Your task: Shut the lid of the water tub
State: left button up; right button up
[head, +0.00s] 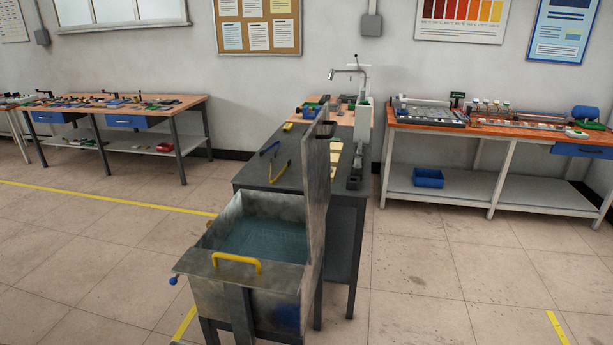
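The water tub (228,281) is a grey metal box on legs, standing in the lower middle of the head view. Its top is open and bluish water (262,240) shows inside. The lid (316,185) is a tall grey panel standing upright along the tub's right side. A yellow handle (236,262) is on the tub's near side. A small blue knob (173,280) sticks out at its left corner. Neither of my grippers is in view.
A dark workbench (258,171) with tongs (281,172) and other tools stands right behind the tub. Benches stand along the wall at left (190,101) and right (480,131). The tiled floor is clear left and right of the tub.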

aim_at(315, 144)
jog(key=l, duration=0.25)
jog(key=i+l+u, duration=0.15)
jog(key=l, duration=0.15)
jog(key=i+l+z, duration=0.1)
jog(key=l+z, duration=0.2)
jog(key=i+l+z, duration=0.25)
jog(key=l, duration=0.25)
jog(key=i+l+z, duration=0.35)
jog(key=i+l, duration=0.35)
jog(key=i, duration=0.15)
